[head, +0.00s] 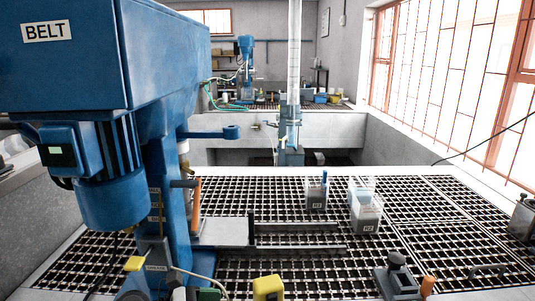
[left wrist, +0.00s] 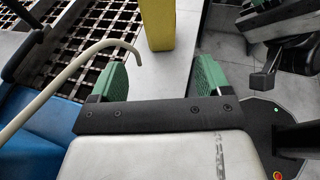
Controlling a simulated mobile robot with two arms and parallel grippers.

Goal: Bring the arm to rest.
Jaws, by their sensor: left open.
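My left gripper (left wrist: 163,72) shows in the left wrist view with its two green fingers wide apart and nothing between them. A yellow block-like thing (left wrist: 158,22) stands just beyond the fingertips, apart from them. It also shows in the head view at the bottom edge (head: 268,289). A pale curved hose (left wrist: 95,52) passes close by the left finger. In the head view only a small green patch at the bottom edge looks like this gripper; the arm itself is hidden. My right gripper is in neither view.
A large blue machine (head: 75,62) marked BELT fills the left. A black grating (head: 285,190) spreads ahead, carrying containers R1 (head: 316,195) and R2 (head: 366,215). A dark fitting with a round knob (head: 397,278) stands at the front right. A white pipe (head: 294,60) rises behind.

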